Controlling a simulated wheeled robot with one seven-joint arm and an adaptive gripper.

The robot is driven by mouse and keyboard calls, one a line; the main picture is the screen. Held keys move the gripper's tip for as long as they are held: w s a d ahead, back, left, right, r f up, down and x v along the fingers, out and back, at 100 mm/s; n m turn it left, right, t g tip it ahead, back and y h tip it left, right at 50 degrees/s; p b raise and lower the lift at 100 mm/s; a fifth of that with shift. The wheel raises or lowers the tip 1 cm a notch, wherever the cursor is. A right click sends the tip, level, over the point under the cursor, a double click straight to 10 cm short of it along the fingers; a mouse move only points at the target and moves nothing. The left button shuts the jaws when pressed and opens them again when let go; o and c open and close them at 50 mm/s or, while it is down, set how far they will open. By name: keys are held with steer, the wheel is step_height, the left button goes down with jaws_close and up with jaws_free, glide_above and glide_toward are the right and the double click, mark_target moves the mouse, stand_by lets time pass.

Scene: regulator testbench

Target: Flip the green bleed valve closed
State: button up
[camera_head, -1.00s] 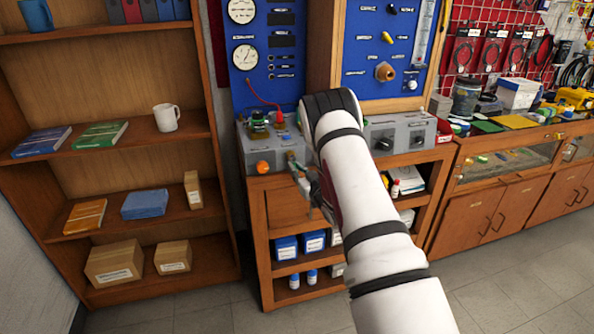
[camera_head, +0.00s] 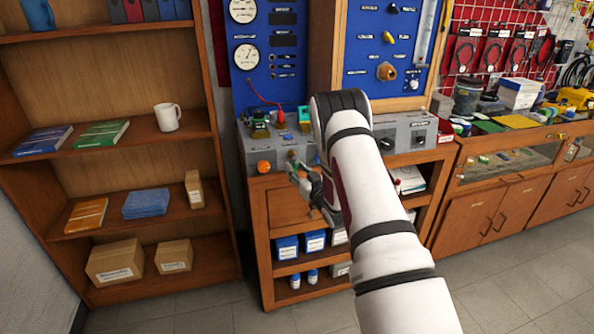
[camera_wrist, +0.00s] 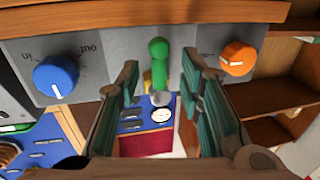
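The green bleed valve handle (camera_wrist: 159,68) stands out from the grey panel in the wrist view, upright in the picture, with a rounded top end and a grey round part below it. My gripper (camera_wrist: 160,62) is open, one finger on each side of the handle, with visible gaps on both sides. How deep the handle sits between the fingers is hard to tell. In the head view my gripper (camera_head: 298,176) is at the front of the grey bench unit (camera_head: 258,152); the handle is too small to make out clearly there.
An orange knob (camera_wrist: 238,57) is close to the right finger, and a blue knob (camera_wrist: 56,76) is left of the left finger. A wooden ledge (camera_wrist: 120,18) runs along the top of the wrist view. A shelf (camera_head: 140,148) stands left in the head view.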

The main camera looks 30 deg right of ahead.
steer(key=s+a, duration=0.1)
steer(key=s, duration=1)
steer(key=shift+s+f, duration=0.15)
steer(key=shift+s, duration=0.2)
